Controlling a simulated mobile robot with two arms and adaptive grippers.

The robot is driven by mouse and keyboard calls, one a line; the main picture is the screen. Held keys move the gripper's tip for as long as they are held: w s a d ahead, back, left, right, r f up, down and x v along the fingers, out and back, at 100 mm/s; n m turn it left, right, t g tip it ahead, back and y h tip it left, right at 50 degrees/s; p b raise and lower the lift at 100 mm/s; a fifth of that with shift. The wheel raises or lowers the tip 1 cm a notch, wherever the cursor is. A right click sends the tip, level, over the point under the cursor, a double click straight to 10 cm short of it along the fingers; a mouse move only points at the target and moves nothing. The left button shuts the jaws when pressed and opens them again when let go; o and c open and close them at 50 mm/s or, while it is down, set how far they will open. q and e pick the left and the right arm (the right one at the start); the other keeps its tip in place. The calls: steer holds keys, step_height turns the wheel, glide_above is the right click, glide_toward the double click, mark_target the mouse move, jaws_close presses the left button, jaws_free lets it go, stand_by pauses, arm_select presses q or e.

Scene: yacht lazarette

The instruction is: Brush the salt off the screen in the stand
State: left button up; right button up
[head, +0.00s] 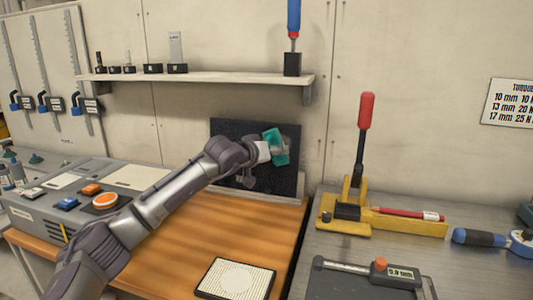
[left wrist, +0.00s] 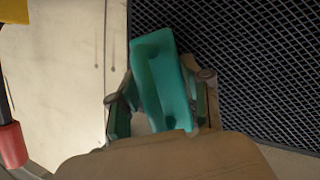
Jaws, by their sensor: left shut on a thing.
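The screen (head: 225,135) is a dark mesh panel standing upright near the back wall, at the rear of the orange wooden bench. Its fine diamond mesh fills the right of the left wrist view (left wrist: 250,65). My left gripper (head: 266,150) is in front of the screen, shut on a teal brush (head: 277,141). The brush shows as a teal block between the fingers in the left wrist view (left wrist: 160,80); its bristles are hidden, and I cannot tell whether it touches the mesh. No salt can be made out. My right gripper is not in view.
A wooden bench top (head: 190,235) lies below my left arm, with a white-disc pad (head: 237,279) at its front. A grey control panel (head: 110,185) is left. A yellow clamp with red handle (head: 366,120) stands right. A shelf (head: 200,78) hangs above the screen.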

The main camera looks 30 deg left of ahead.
arm_select(q)
steer(key=shift+w+d, duration=0.15)
steer(key=shift+d, duration=0.45)
steer(key=shift+w+d+b, duration=0.15)
steer(key=shift+d+b, duration=0.05)
steer(key=shift+d, duration=0.45)
steer(key=shift+w+d+b, duration=0.15)
steer(key=shift+d, duration=0.85)
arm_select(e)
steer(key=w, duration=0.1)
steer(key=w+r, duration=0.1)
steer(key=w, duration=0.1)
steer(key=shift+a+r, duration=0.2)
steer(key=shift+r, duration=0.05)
